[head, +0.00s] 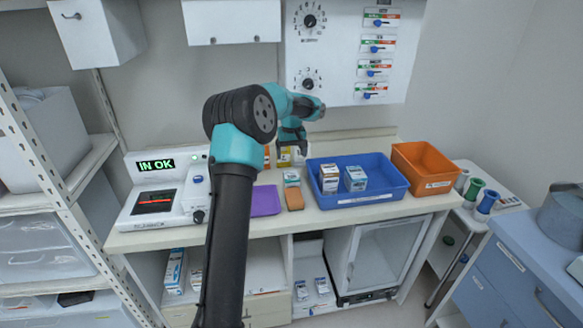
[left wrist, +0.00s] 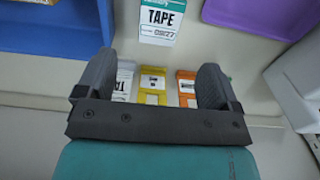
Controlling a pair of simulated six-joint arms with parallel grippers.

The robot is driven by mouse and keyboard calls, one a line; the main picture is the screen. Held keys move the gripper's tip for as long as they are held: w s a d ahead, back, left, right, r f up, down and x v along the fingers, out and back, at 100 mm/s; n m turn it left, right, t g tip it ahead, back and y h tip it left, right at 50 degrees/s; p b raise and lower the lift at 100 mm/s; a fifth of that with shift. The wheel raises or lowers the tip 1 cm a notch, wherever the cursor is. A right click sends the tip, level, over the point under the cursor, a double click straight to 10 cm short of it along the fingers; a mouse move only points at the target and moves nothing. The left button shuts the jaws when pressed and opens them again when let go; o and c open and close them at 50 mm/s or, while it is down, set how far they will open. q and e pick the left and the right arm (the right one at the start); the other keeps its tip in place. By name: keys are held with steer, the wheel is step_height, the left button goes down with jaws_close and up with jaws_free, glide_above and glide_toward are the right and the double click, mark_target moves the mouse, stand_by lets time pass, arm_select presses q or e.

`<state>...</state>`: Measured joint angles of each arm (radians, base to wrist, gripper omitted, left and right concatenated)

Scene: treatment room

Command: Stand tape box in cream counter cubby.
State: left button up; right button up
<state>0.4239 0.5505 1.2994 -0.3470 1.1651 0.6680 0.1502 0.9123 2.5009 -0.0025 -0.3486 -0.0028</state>
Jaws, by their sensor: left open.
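A white tape box (head: 291,178) with a teal band lies or stands on the counter between the purple tray and the blue bin. It shows in the left wrist view (left wrist: 160,22) with "TAPE" on its face, beyond my fingers. My left gripper (head: 294,148) is open and empty above the back of the counter. Open cubbies (head: 308,252) show under the cream counter (head: 330,217); I cannot tell which is meant.
A blue bin (head: 384,194) holds two boxes, with an orange bin (head: 424,185) to its right. A purple tray (head: 263,208), a brown block (head: 294,199) and a device with a lit display (head: 156,164) also stand on the counter. A wall panel (head: 340,30) hangs behind.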

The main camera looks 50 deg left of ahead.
steer(key=o, duration=0.5)
steer(key=shift+c, duration=0.2)
